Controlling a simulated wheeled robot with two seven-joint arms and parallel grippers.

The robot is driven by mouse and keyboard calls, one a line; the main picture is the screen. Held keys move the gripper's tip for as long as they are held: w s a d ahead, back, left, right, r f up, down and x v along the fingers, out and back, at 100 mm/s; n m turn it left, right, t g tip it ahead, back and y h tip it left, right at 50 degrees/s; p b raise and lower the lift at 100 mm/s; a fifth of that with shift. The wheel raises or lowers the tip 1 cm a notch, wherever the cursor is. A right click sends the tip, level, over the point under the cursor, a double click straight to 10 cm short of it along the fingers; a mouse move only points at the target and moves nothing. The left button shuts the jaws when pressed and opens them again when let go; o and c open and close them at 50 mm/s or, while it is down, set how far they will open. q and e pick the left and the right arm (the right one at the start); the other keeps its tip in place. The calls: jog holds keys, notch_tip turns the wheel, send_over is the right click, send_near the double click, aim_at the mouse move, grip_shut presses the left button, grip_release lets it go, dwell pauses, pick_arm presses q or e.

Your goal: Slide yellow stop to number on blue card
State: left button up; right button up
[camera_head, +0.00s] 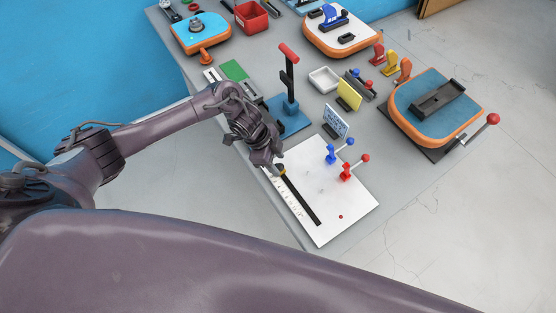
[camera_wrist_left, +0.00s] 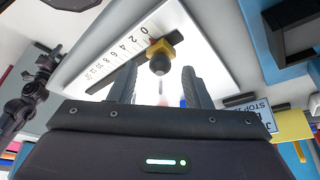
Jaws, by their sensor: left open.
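The yellow stop (camera_head: 282,171) sits on a black rail (camera_head: 301,200) on a white board (camera_head: 345,210). In the left wrist view the yellow stop (camera_wrist_left: 174,46) has a dark round knob and stands beside the 0 end of the printed scale (camera_wrist_left: 120,55). My left gripper (camera_head: 272,161) is at that end of the rail. In the left wrist view its fingers (camera_wrist_left: 160,82) are open, with the knob ahead of and between them, not gripped. The blue card (camera_head: 335,123) stands upright behind the board; it shows partly in the left wrist view (camera_wrist_left: 262,108), its number not legible.
The board's front right is mostly clear.

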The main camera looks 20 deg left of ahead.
pick_arm(q)
jog(key=shift+x, duration=0.75)
grip_shut()
